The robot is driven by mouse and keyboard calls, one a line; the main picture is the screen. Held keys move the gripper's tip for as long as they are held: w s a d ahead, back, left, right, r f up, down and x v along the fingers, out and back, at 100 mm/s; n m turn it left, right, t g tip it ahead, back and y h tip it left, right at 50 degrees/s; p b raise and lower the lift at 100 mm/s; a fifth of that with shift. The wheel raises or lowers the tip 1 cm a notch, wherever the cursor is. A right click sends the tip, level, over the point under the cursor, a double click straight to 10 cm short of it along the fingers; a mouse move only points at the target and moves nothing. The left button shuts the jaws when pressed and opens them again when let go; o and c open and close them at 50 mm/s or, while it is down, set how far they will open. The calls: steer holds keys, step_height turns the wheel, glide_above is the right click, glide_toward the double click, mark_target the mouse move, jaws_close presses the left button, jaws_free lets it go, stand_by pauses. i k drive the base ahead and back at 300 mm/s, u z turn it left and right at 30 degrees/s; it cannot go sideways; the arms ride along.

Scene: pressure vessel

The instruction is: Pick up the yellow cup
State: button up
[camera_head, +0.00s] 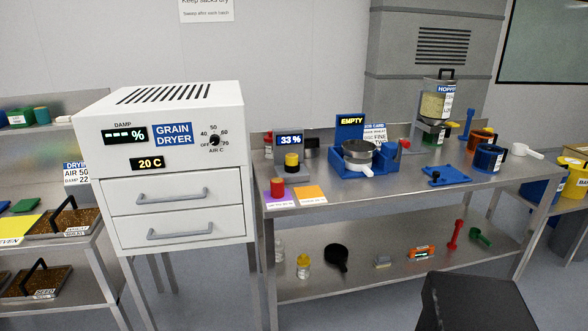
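A small yellow cup (291,161), with a dark top or dark contents, stands upright on a grey meter (290,174) whose display reads 33 %. The meter is at the left end of the steel workbench, just right of the grain dryer. A larger yellow bucket-like container (575,184) with a label stands at the far right edge of the view. A small jar with yellow in it (303,266) is on the bench's lower shelf. My gripper is not in view.
The grain dryer (175,165) stands left of the workbench (400,196). A red cylinder (278,187) and an orange card (310,194) lie before the meter. A blue stand (350,136) marked EMPTY is to its right. Bare bench lies along the middle front.

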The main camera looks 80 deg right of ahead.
mark_target(292, 159)
steer(key=k, duration=1.35)
steer(key=z, duration=2.85)
steer(key=i, duration=0.5)
steer(key=u, duration=0.3)
